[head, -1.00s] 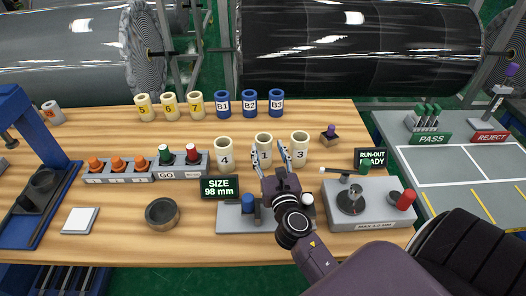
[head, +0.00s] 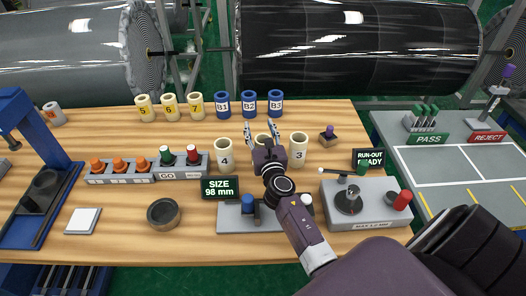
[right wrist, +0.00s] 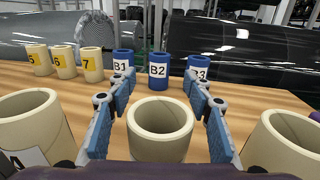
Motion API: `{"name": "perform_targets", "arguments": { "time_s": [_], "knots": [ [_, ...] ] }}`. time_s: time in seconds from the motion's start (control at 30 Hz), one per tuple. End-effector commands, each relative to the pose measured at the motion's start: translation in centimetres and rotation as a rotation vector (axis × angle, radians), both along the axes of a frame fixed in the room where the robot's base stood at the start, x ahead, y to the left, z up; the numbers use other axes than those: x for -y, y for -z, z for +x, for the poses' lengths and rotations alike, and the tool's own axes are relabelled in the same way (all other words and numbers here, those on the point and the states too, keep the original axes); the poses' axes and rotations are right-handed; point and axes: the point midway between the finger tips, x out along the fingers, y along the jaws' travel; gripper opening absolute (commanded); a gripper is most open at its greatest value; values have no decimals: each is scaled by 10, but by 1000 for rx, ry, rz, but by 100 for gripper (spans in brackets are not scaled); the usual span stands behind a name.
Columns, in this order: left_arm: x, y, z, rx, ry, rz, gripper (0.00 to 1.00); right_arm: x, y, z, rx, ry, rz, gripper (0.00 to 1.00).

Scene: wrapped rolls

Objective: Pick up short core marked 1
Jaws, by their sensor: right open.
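The short core marked 1 (head: 262,140) is a cream tube standing upright on the wooden table, mostly hidden behind my right gripper in the head view. Its label is hidden now. In the right wrist view the core (right wrist: 160,130) stands centred between the fingers. My right gripper (head: 262,128) is open, with one blue-padded finger on each side of the core; I cannot tell whether the pads touch it. Core 4 (head: 224,155) stands to its left and core 3 (head: 298,150) to its right. My left gripper is not in view.
Close neighbours 4 (right wrist: 28,135) and 3 (right wrist: 285,145) flank the fingers. Behind stand yellow-labelled cores (head: 169,106) and blue cores (head: 249,103). The size display (head: 220,188) and a grey fixture (head: 235,222) lie in front. Table between the rows is clear.

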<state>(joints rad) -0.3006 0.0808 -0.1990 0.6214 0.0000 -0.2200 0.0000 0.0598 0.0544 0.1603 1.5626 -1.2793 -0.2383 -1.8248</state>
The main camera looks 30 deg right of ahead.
Motion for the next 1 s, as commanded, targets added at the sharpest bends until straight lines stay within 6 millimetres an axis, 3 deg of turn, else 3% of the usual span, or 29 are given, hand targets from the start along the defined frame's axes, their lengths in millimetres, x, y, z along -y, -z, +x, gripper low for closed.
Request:
{"name": "perform_targets", "arguments": {
  "time_s": [0.17,0.57,1.0],
  "knots": [
    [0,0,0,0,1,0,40,0,0,0,0,0,0,44],
    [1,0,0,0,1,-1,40,0,0,-1,-1,0,0,0],
    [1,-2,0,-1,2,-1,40,0,-3,-1,0,0,-1,0]
  ]
}}
